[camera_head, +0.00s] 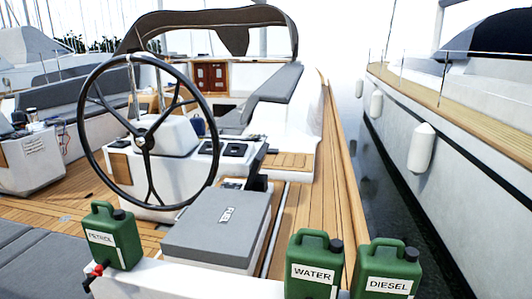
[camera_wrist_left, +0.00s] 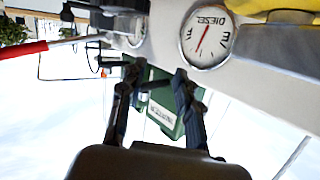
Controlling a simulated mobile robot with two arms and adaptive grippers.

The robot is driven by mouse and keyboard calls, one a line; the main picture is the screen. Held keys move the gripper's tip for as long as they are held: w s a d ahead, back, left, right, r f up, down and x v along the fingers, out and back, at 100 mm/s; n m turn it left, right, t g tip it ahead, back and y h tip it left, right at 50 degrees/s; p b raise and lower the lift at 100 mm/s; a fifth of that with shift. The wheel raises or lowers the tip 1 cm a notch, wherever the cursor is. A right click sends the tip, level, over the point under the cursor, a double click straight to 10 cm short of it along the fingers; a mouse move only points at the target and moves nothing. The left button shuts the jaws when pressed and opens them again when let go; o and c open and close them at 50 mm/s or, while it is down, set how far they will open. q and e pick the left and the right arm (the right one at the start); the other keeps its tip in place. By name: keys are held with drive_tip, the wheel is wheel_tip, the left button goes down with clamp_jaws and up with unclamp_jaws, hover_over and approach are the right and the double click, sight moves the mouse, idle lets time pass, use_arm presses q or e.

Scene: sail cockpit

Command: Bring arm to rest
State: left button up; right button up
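My left gripper (camera_wrist_left: 155,78) shows in the left wrist view, with its two dark fingers spread apart. A green canister (camera_wrist_left: 165,118) with a white label appears beyond and between the fingers. I cannot tell whether they touch it, and the label is too small to read. My left gripper cannot be made out in the head view. My right gripper is in neither view.
The head view shows green PETROL (camera_head: 117,232), WATER (camera_head: 314,248) and DIESEL (camera_head: 385,262) canisters on a white ledge. Behind are a grey FUEL lid (camera_head: 218,222) and steering wheel (camera_head: 147,142). The wrist view shows a DIESEL gauge (camera_wrist_left: 207,38) and red handle (camera_wrist_left: 22,50).

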use_arm(q)
drive_tip(key=s+d+r+n+t+y, duration=0.1)
drive_tip(key=d+r+n+t, duration=0.1)
drive_tip(key=d+n, duration=0.15)
drive_tip(key=s+a+f+n+g+y, duration=0.2)
drive_tip(key=s+a+n+g+y, duration=0.3)
drive_tip(key=s+a, duration=0.55)
drive_tip(key=s+a+f+n+y, duration=0.35)
drive_tip(key=s+a+y, duration=0.35)
drive_tip(key=s+a, duration=0.4)
wheel_tip(320, 180, down, 26)
drive_tip(key=s+g, duration=0.2)
drive_tip(key=s, duration=0.1)
drive_tip(key=s+a+f+g, duration=0.1)
drive_tip(key=s+a+f, duration=0.1)
drive_tip(key=s+f, duration=1.3)
drive_tip(key=shift+s+a+f+y, duration=0.15)
drive_tip(key=shift+s+f+y, duration=0.15)
drive_tip(key=shift+s, duration=0.15)
